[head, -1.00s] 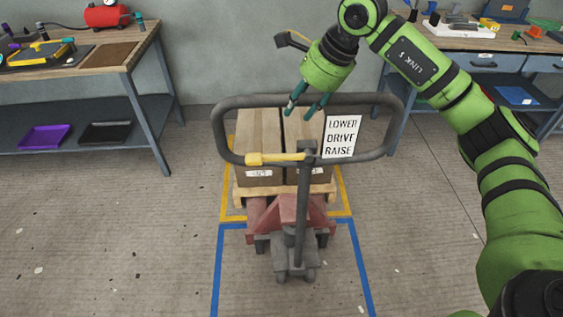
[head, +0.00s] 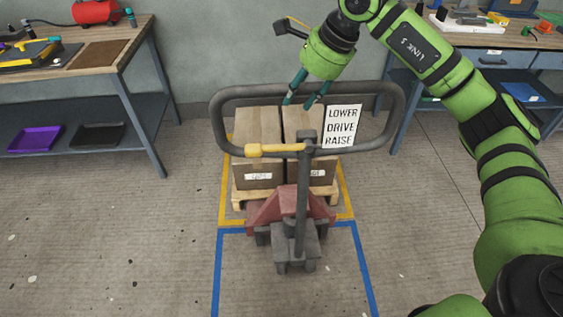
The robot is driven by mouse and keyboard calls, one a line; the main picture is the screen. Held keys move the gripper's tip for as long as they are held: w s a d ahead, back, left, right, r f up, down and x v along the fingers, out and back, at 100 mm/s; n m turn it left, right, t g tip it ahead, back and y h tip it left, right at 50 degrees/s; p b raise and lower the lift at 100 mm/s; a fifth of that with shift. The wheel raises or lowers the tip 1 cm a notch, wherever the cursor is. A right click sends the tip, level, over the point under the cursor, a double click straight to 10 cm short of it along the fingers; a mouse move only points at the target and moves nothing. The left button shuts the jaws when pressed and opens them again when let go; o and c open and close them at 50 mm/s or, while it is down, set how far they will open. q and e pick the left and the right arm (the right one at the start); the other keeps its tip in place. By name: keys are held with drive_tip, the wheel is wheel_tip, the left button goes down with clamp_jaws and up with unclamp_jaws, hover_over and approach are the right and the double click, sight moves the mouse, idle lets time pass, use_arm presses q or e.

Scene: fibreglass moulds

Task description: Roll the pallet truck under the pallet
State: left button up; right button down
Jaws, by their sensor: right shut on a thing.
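The pallet truck (head: 318,208) has a red body, a dark wheel base and an upright grey tiller with a looped handle (head: 234,94). It stands centred before the wooden pallet (head: 242,197), its red body close against the pallet's near side. Its forks are hidden under the load. Two cardboard boxes (head: 257,152) sit side by side on the pallet. My right gripper (head: 299,104) is shut on the top bar of the handle, its teal fingers either side of it. My left gripper is out of view.
Yellow floor tape (head: 223,188) frames the pallet; blue tape (head: 217,274) marks a lane around the truck. Workbenches stand left (head: 146,72) and right (head: 470,40). A wall lies close behind the pallet. The floor on the left is clear.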

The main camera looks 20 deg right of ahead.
drive_tip(key=shift+w+a, duration=0.35)
drive_tip(key=shift+s, duration=0.2)
